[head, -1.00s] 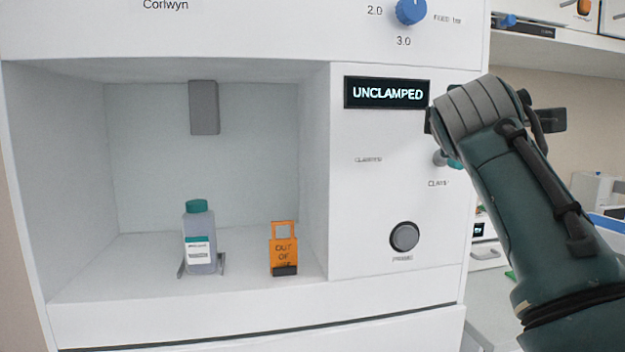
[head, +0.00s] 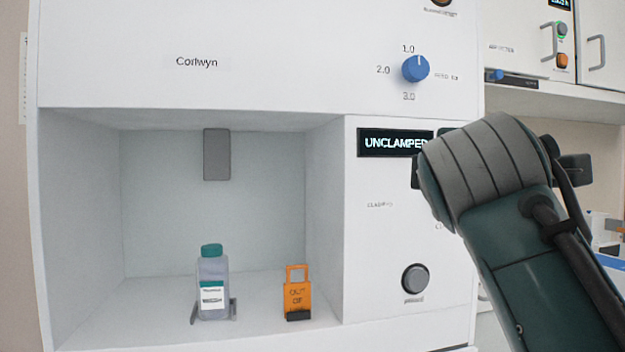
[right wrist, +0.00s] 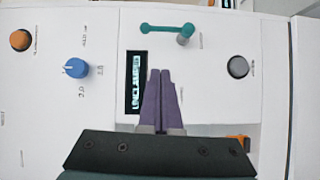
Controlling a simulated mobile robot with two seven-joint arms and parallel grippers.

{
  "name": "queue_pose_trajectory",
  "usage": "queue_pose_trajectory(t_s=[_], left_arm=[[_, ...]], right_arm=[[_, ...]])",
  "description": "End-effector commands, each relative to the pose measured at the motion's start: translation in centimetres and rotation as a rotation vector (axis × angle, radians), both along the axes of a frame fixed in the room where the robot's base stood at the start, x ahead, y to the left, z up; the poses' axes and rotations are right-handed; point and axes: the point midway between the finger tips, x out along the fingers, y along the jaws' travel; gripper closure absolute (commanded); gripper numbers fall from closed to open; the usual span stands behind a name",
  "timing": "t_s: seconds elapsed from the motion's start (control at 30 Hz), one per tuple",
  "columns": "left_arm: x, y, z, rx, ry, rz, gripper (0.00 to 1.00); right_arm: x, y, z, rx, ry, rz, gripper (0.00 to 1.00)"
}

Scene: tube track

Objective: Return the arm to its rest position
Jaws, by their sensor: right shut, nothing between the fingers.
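My right arm (head: 505,200) comes in from the right in the head view, in front of the machine's control panel. Its fingers are hidden there behind the wrist. In the right wrist view my right gripper (right wrist: 159,72) is shut and empty, its purple fingers together in front of the panel, beside the display. The teal clamp lever (right wrist: 160,28) shows apart from the fingertips; in the head view the arm hides it. The display (head: 388,142) reads UNCLAMPED. My left gripper is not in view.
The open chamber holds a teal-capped bottle (head: 212,275) in a small holder and an orange out-of-use tag (head: 297,297). A blue dial (head: 415,69) and a grey round button (head: 415,279) stand out from the panel. Wall cabinets (head: 520,45) are at the upper right.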

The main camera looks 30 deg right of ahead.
Motion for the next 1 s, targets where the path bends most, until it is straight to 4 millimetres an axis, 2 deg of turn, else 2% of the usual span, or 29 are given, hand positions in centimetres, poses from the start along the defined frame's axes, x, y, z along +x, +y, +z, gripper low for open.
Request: queue_pose_trajectory(t_s=[0.2, 0.67, 0.77, 0.87, 0.9, 0.97, 1.0], left_arm=[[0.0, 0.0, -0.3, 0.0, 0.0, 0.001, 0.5], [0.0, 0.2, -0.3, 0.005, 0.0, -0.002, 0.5], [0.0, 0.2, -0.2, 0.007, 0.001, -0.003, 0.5], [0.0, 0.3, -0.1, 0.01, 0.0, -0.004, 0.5], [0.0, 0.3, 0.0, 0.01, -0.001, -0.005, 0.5], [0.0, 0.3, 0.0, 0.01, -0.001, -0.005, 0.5], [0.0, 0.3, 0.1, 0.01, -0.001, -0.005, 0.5]], right_arm=[[-0.9, 0.9, 0.0, 0.001, 0.0, -0.001, 1.0], [-0.9, 0.9, -0.3, 0.014, -0.001, 0.004, 1.0], [-1.3, 1.4, -2.9, 0.107, -0.001, 0.034, 1.0], [-2.6, 3.0, -8.3, 0.325, 0.013, 0.086, 1.0], [-3.6, 4.0, -11.0, 0.438, 0.029, 0.101, 1.0], [-5.6, 5.8, -15.1, 0.621, 0.069, 0.11, 1.0], [-7.1, 7.2, -17.5, 0.738, 0.102, 0.105, 1.0]])
